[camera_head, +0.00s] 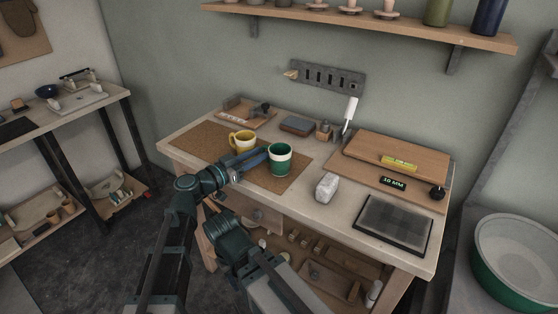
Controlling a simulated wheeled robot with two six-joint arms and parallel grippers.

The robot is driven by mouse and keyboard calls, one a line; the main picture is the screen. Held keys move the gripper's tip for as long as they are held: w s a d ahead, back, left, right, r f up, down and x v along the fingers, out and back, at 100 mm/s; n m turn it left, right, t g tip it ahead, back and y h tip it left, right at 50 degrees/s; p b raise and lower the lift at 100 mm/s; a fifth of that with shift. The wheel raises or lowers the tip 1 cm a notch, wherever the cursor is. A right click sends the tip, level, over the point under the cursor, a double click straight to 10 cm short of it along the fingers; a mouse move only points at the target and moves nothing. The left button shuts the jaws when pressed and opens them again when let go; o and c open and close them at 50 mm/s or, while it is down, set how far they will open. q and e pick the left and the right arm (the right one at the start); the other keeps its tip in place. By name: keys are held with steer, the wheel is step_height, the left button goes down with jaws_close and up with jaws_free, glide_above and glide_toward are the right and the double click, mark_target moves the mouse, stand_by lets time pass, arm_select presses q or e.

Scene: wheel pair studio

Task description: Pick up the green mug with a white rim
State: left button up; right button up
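The green mug (280,161) with a white rim stands upright on a brown mat (288,184) on the workbench. My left gripper (262,156) reaches in from the left, low over the mat, with its fingertips close to the left side of the mug. Whether they touch it, and how wide the fingers are apart, is too small to tell. Part of my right arm shows at the bottom middle, but I make out no fingertips on it.
A yellow mug (243,142) stands just behind my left gripper. A pale stone-like block (327,187) is to the right of the mat. A dark framed plate (394,223) and a wooden board (370,160) fill the bench's right side. A shelf (400,27) hangs above.

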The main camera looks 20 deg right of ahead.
arm_select(q)
steer(key=shift+c, duration=0.2)
jaws_close()
stand_by(1.1)
